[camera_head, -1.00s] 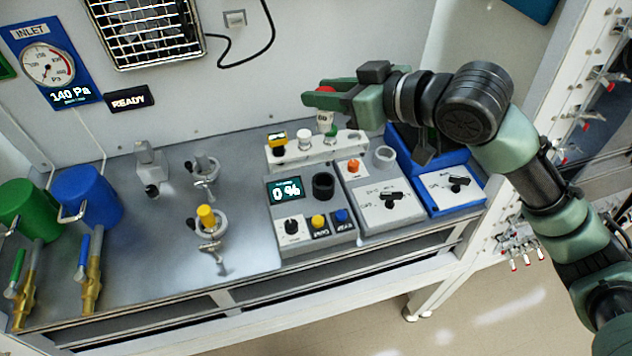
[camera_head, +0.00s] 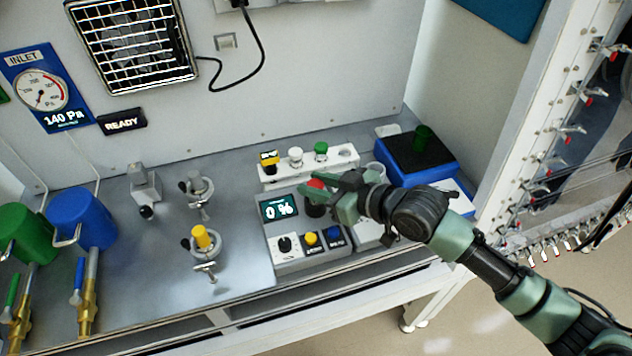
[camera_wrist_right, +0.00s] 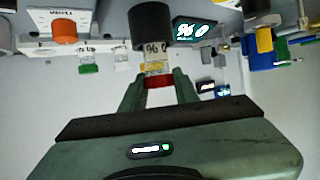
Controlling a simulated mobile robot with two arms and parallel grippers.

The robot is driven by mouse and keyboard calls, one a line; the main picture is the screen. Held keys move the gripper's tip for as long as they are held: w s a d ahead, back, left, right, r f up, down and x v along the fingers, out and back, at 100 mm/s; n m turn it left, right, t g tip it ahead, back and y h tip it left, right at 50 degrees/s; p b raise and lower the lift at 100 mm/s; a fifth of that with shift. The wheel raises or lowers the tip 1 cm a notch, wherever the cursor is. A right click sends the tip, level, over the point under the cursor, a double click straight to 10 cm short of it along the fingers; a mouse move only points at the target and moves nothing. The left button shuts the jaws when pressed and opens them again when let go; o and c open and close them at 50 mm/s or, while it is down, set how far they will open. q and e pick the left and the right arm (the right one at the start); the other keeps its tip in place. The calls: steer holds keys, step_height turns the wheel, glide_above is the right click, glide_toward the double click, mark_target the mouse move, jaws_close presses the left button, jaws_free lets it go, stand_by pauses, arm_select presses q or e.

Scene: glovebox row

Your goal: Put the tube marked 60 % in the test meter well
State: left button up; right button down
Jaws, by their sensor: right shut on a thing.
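My right gripper (camera_head: 322,192) is shut on a red-capped tube (camera_head: 315,183), directly over the test meter. In the right wrist view the tube's red cap (camera_wrist_right: 158,82) sits between the fingers, and its label is only partly readable. The tube's far end lines up with the black well (camera_wrist_right: 150,25); I cannot tell whether it is inside or just above it. In the head view the well (camera_head: 315,209) is partly hidden by the gripper. My left gripper is not in view.
Behind the meter a white rack (camera_head: 335,165) holds yellow-, white- and green-capped tubes. A blue box (camera_head: 432,178) stands to the right. A yellow-topped fixture (camera_head: 201,238) stands to the left. My right arm covers the neighbouring unit.

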steer(key=shift+f, duration=0.15)
steer(key=c, duration=1.1)
jaws_free()
steer(key=shift+o, duration=0.2)
